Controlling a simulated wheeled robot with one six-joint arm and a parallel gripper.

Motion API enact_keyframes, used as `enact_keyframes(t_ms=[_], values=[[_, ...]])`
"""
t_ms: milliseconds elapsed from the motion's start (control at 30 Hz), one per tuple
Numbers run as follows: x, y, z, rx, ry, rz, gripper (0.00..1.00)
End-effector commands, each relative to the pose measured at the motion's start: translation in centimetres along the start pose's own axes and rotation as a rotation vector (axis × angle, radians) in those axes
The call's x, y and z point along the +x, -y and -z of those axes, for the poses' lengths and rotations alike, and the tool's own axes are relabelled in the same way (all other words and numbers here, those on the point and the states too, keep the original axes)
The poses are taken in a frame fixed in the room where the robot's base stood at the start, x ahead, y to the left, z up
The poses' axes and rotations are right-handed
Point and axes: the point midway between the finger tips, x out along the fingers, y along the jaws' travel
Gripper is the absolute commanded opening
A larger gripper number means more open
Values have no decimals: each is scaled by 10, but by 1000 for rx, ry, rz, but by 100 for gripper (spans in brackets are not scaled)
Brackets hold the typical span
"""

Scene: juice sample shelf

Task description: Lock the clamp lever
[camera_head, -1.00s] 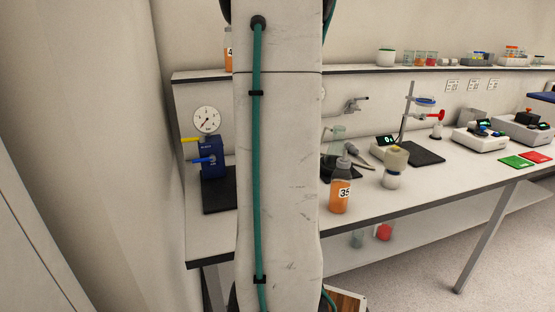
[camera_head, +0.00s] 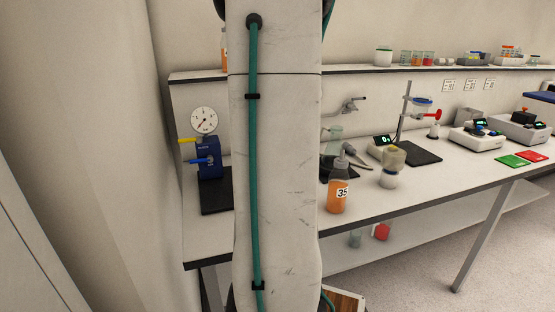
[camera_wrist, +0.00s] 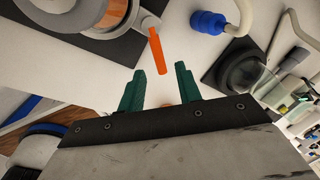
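In the wrist view, an orange lever (camera_wrist: 157,52) sticks out from a grey lug on the side of a round, light-coloured device (camera_wrist: 105,15). I take it to be the clamp lever; I cannot tell its locked or unlocked state. My gripper (camera_wrist: 160,88) has two green fingers, apart with nothing between them. In the picture, the lever's free end lies just beyond the fingertips, near the middle of the gap, with no contact visible. In the head view, my arm covers the middle, and neither the gripper nor this lever shows.
A dark round base with a glass vessel (camera_wrist: 262,82) and a blue fitting (camera_wrist: 208,22) with a hose sit right of the lever. On the bench, a blue device (camera_head: 209,160) stands left of my arm. Bottle 35 (camera_head: 338,192) stands close on the right, near the bench's front edge.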

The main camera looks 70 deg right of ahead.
Motion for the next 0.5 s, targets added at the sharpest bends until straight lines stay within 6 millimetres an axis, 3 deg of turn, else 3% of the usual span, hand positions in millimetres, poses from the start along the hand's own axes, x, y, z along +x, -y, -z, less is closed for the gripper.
enact_keyframes(t_ms=[233,500], values=[[-43,1,0,0,1,3,34],[-57,0,1,1,-1,-1,34]])
